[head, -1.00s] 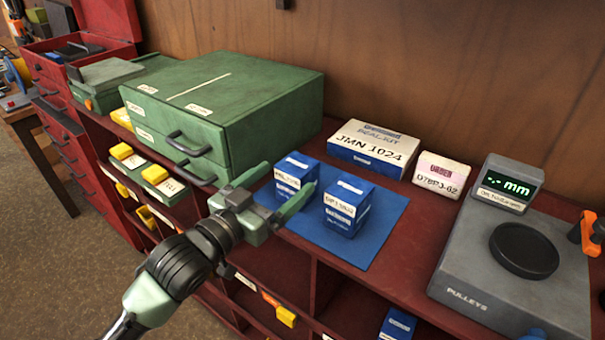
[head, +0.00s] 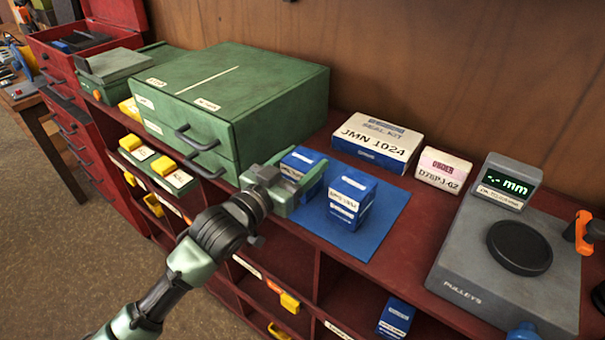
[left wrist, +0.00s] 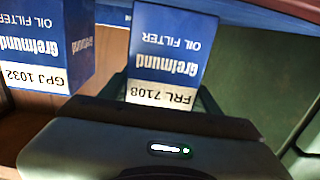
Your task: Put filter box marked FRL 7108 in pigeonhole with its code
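The blue and white filter box marked FRL 7108 (left wrist: 165,55) shows upside down in the left wrist view, between the two fingers. In the head view it (head: 303,158) stands on the blue mat (head: 385,225), partly hidden by my left gripper (head: 290,177). The gripper is open, with one finger on each side of the box; a narrow gap seems to remain. The similar box GPJ 1032 (left wrist: 45,48) stands beside it, at right in the head view (head: 350,198). Pigeonholes (head: 345,290) lie below the bench top; their label codes are unreadable. My right gripper is out of view.
A green drawer cabinet (head: 235,90) stands left of the mat. A JMN 1024 box (head: 377,140) and a D78PJ-62 box (head: 442,170) stand behind. A blue box (head: 395,318) sits in a lower pigeonhole.

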